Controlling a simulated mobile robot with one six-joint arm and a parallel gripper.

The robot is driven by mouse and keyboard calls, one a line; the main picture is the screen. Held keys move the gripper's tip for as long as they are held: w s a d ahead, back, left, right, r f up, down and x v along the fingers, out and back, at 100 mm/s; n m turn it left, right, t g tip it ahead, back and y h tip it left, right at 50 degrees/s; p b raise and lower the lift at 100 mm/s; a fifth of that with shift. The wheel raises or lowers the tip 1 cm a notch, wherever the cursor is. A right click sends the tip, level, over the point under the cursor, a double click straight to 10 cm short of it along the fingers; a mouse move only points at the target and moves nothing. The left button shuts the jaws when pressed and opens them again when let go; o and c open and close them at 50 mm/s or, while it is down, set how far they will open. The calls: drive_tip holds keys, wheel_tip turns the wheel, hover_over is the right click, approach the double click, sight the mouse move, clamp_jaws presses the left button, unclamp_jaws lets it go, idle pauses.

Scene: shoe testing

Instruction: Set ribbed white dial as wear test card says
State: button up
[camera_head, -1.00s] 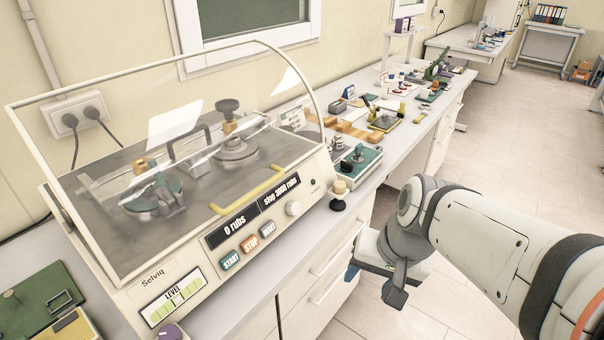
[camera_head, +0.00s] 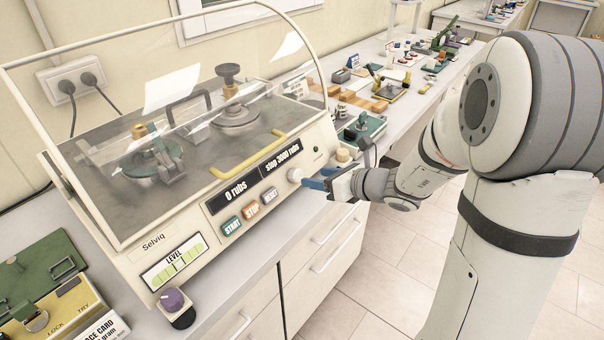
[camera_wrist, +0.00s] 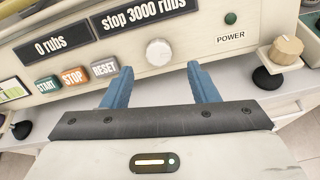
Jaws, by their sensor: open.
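The ribbed white dial (camera_head: 295,175) sits on the sloped front panel of the Selviq machine, right of the buttons and below the "stop 3000 rubs" display (camera_head: 282,161). It also shows in the wrist view (camera_wrist: 159,52), just beyond the fingertips. My gripper (camera_head: 314,178) has its blue fingers apart, pointing at the dial. In the wrist view the fingers (camera_wrist: 150,80) stand to either side of the dial's line, slightly short of it. A second display (camera_head: 235,191) reads "0 rubs". No readable wear test card shows; a white sheet (camera_head: 171,87) appears on the clear cover, its text illegible.
START (camera_head: 232,225), STOP (camera_head: 252,209) and RESET (camera_head: 271,194) buttons lie left of the dial. A wooden knob (camera_wrist: 286,49) is at right. The clear hinged cover (camera_head: 120,100) is down. A purple knob (camera_head: 173,299) is at lower left.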

sight(299, 175)
drive_tip(key=x, duration=0.6)
drive_tip(key=shift+a+f, duration=0.15)
drive_tip(key=shift+a, duration=0.15)
drive_tip(key=c, duration=1)
